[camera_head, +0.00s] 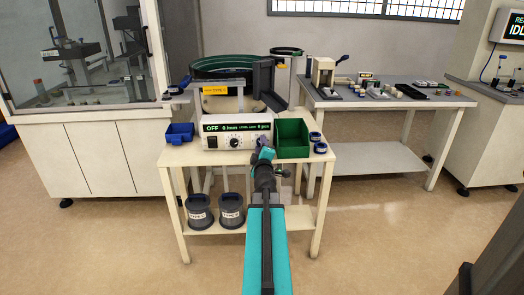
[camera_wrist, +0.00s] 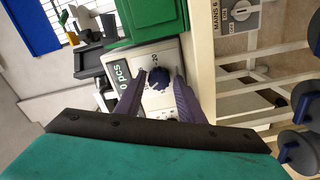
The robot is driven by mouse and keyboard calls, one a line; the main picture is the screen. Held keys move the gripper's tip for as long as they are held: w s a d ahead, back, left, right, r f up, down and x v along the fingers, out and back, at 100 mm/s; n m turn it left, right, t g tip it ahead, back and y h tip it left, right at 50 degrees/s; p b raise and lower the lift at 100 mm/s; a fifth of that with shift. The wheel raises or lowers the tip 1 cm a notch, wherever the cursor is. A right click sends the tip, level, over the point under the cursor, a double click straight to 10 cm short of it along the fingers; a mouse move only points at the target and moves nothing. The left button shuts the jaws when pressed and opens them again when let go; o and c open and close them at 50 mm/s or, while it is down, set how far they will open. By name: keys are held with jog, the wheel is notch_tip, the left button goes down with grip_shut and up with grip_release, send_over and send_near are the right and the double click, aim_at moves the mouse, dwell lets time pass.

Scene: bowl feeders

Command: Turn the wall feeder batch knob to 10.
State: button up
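The feeder's white control box (camera_head: 211,143) stands on the front of the cream table, and its display (camera_head: 237,127) reads OFF, 0 /min, LEVEL LOW, 0 pcs. The dark blue knob (camera_wrist: 158,76) beside the "0 pcs" display shows in the wrist view, with a "20" mark near its rim. Its pointer setting is too small to tell. My gripper (camera_wrist: 160,78) is open, with one finger on each side of this knob. The fingertips look slightly apart from it. In the head view my gripper (camera_head: 262,152) is at the right part of the box front and covers most of that knob.
A green bin (camera_head: 291,139) stands close right of my gripper, a blue bin (camera_head: 180,133) at left. The feeder bowl (camera_head: 223,66) is behind. A grey MAINS panel (camera_wrist: 236,17) shows in the wrist view.

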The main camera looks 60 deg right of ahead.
jog(key=shift+s, duration=0.1)
jog(key=shift+v, duration=1.45)
jog(key=shift+r+p, duration=0.2)
jog(key=shift+p, duration=0.45)
jog(key=shift+a+p, duration=0.15)
jog(key=shift+p, duration=0.15)
jog(key=shift+s+a+f+p, duration=0.1)
jog(key=shift+a+p, duration=0.2)
jog(key=shift+p, duration=0.6)
jog(key=shift+s+a+p, duration=0.25)
jog(key=shift+a+p, duration=0.05)
jog(key=shift+p, duration=0.6)
jog(key=p, duration=0.3)
jog(key=shift+s+a, duration=0.35)
jog(key=shift+s, duration=0.05)
jog(key=p, duration=0.4)
jog(key=shift+s+a+p, duration=0.2)
jog(key=shift+a+p, duration=0.15)
jog(key=shift+a, duration=0.05)
